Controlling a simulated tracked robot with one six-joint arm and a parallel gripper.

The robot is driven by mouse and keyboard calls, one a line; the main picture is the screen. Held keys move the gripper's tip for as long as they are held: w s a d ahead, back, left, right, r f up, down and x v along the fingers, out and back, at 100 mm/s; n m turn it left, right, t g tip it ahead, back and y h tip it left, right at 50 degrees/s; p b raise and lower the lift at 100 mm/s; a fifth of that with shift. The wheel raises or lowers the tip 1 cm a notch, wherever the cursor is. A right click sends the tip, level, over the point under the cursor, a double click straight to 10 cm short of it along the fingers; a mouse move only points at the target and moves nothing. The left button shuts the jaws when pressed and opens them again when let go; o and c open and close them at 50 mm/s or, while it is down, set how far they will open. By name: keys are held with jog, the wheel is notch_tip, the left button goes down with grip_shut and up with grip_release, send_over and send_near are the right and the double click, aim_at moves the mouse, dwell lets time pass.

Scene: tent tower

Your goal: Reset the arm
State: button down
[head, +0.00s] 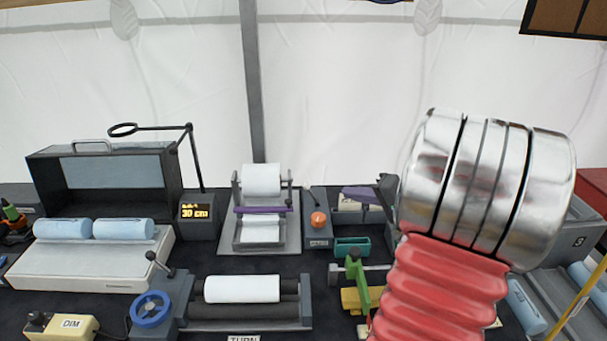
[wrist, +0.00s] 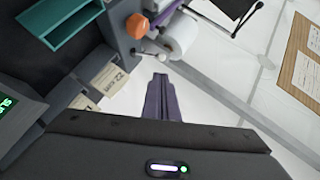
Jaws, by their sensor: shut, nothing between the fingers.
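My gripper (wrist: 160,80) shows in the wrist view as two purple fingers pressed together, with nothing between them. In the head view my gripper (head: 352,192) is partly hidden behind my silver and red arm, which fills the right side. Its fingers point left, above the bench and near the teal bin (head: 352,247) and the orange-knobbed lever box (head: 318,222). In the wrist view the orange knob (wrist: 137,25) and the teal bin (wrist: 62,22) lie to the upper left of the fingers.
A paper roll stand (head: 261,181) stands at the back middle. A grey roller machine (head: 245,313) with a blue handwheel is in front. A white tray (head: 85,265) with blue rolls and a magnifier arm (head: 192,155) are at left. A green-handled tool (head: 357,280) stands beside my arm.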

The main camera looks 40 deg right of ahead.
jog(key=a+n+g+y, duration=0.1)
jog(key=a+n+g, duration=0.2)
jog(key=a, duration=0.8)
jog(key=s+a+n+g+y, duration=0.1)
jog(key=a+n+g, duration=0.1)
jog(key=a, duration=0.9)
jog(key=a+n+g+y, duration=0.1)
jog(key=a+n+g, duration=0.2)
jog(key=a, duration=0.8)
jog(key=shift+s+a+r+n+g, duration=0.15)
jog(key=shift+s+a+n+g, duration=0.15)
jog(key=shift+s+a, duration=0.1)
jog(key=s+a+r+n+h, duration=0.1)
jog(key=s+a+n+h, duration=0.2)
jog(key=s+a, duration=0.3)
jog(key=shift+s+a+r+n+h, duration=0.3)
jog(key=shift+s+a+n+h, duration=0.1)
jog(key=shift+s+n, duration=0.55)
jog(key=shift+s, duration=0.1)
